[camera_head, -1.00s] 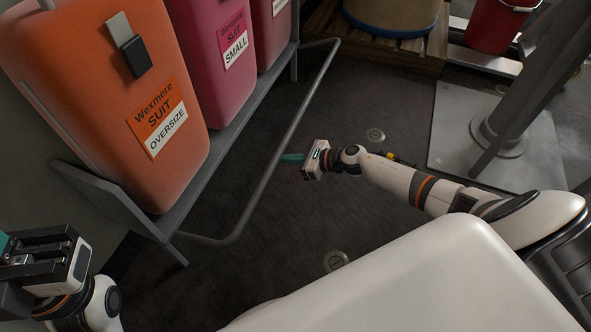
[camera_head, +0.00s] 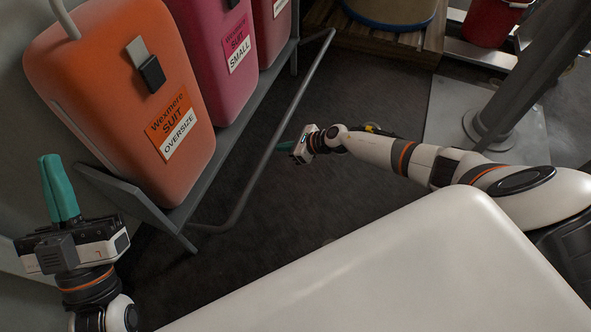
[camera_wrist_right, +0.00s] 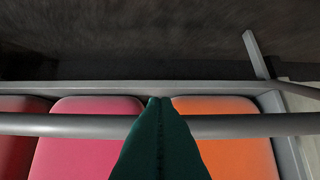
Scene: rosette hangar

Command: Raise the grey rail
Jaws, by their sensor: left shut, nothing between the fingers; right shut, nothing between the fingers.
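The grey rail (camera_head: 298,98) is a bar along the front of the suit rack, bent back to the rack at its near end. It crosses the right wrist view as a horizontal bar (camera_wrist_right: 70,124). My right gripper (camera_head: 278,147) is shut and empty, its teal fingertips close beside the rail's middle. In the right wrist view its fingers (camera_wrist_right: 160,99) overlap the rail and hide a short piece of it. I cannot tell whether they touch. My left gripper (camera_head: 49,157) is shut and empty, pointing up at the left, apart from the rail and left of the rack.
An orange case (camera_head: 110,85) marked oversize, a pink case (camera_head: 208,50) marked small and another pinkish case (camera_head: 272,30) stand on the rack shelf (camera_head: 205,172). A wooden pallet (camera_head: 385,42) and a grey post (camera_head: 530,70) lie beyond. Dark floor (camera_head: 360,100) lies open right of the rail.

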